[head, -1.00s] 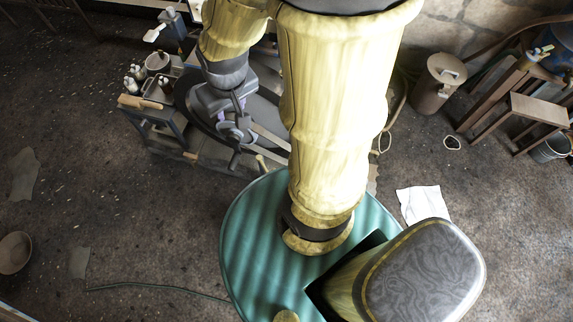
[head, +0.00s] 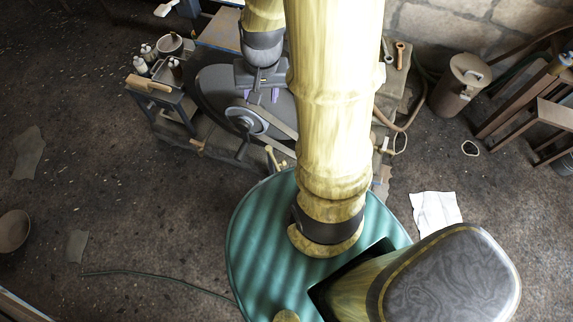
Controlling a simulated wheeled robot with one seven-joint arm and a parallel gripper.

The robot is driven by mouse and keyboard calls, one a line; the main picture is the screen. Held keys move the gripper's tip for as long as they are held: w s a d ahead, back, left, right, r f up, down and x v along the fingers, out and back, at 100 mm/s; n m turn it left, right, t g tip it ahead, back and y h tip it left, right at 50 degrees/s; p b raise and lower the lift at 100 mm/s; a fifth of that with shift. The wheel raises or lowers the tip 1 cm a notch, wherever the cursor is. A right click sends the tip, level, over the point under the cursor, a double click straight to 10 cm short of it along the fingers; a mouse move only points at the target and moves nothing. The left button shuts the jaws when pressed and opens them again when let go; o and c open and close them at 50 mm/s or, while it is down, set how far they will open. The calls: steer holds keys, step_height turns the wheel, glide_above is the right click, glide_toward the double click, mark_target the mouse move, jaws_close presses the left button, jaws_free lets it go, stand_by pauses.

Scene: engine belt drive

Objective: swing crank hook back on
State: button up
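The engine's large dark wheel (head: 212,86) stands left of my arm, partly covered by it. At its middle is a light grey ring-shaped hub (head: 240,120), with a dark crank rod (head: 243,148) pointing down from it. My gripper (head: 261,98) is just above and to the right of the hub. Its two purple-padded fingers are apart, with nothing seen between them. I cannot tell how far it is from the wheel in depth. A pale flat belt or bar (head: 272,122) runs down to the right from the hub. I cannot make out a hook for certain.
A small bench (head: 172,88) with bottles and pots stands left of the wheel. A pale lever (head: 272,158) sticks up below the hub. A brown canister (head: 460,82) and wooden stools stand at right. The floor at left is mostly clear.

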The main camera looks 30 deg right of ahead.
steer(key=d+f+m+y+b, duration=0.1)
steer(key=d+f+m+b, duration=0.3)
steer(key=f, duration=0.7)
steer(key=w+d+f+m+y+b, duration=0.1)
steer(key=d+f+m+b, duration=0.4)
steer(key=f+b, duration=0.4)
steer(key=w+d+f+m+y+b, duration=0.1)
steer(key=d+f+m+b, duration=0.4)
steer(key=f, duration=0.9)
steer(key=shift+d+f+g+y+b, duration=0.4)
steer(key=shift+d+y+b, duration=0.25)
steer(key=shift+b, duration=0.45)
steer(key=s+b+x, duration=0.1)
steer(key=b+x, duration=0.3)
steer(key=x, duration=1.3)
steer(key=shift+w+f, duration=0.25)
steer(key=shift+w, duration=0.25)
steer(key=shift+d, duration=0.1)
jaws_close()
